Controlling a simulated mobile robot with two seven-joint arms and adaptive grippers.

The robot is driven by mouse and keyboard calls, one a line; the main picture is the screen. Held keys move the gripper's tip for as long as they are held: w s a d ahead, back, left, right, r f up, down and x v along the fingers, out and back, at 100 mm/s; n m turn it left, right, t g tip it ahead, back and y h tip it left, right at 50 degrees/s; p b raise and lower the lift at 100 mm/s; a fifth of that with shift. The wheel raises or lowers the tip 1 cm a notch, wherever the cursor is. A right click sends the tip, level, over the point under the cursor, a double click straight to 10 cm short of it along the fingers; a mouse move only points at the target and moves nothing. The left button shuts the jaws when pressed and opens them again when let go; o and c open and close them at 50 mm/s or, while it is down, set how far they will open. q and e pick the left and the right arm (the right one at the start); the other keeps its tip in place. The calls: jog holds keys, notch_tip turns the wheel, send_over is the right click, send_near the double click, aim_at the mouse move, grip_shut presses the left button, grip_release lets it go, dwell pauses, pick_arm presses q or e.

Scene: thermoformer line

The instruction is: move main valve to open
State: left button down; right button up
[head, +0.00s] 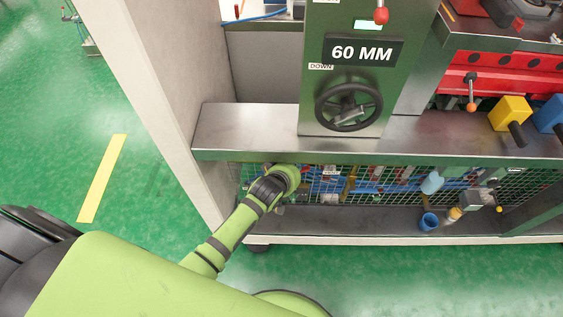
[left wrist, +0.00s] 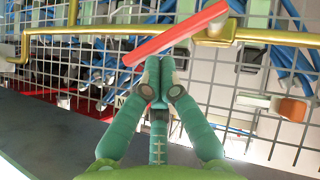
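A red lever handle (left wrist: 178,32) shows in the left wrist view. It slants from a brass-coloured valve body (left wrist: 215,30) on a yellow pipe (left wrist: 270,37) down to the left, at an angle to the pipe. I take it to be the main valve. My left gripper (left wrist: 158,75) has its green fingers drawn together, with the tips just below the lever's middle. I see no part of the lever between the fingers; whether they touch it I cannot tell. In the head view my left gripper (head: 287,181) is at the mesh under the bench, hiding what is behind it.
A wire mesh (left wrist: 70,75) with blue hoses and pipes behind it surrounds the lever. Above the left arm is the metal bench edge (head: 240,150); below is a lower shelf (head: 350,220). A blue cup (head: 428,222) stands there at right. A handwheel (head: 348,106) is above.

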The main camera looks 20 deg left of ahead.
pick_arm(q)
jog(key=shift+w+d+f, duration=0.2)
jog(key=shift+d+f, duration=0.35)
jog(key=shift+f, duration=0.05)
jog(key=shift+w+d+f, duration=0.2)
jog(key=shift+d+f, duration=0.3)
jog(key=shift+f, duration=0.1)
pick_arm(e)
jog(key=shift+w+d+r, duration=0.1)
jog(key=shift+d+r, duration=0.1)
jog(key=shift+r, duration=0.15)
pick_arm(q)
jog(key=shift+r+p, duration=0.8)
jog(key=shift+p, duration=0.05)
jog(key=v, duration=1.2)
pick_arm(e)
jog(key=shift+d+r, duration=0.1)
jog(key=shift+r, duration=0.65)
pick_arm(q)
jog(key=shift+f, duration=0.2)
dwell(0.4)
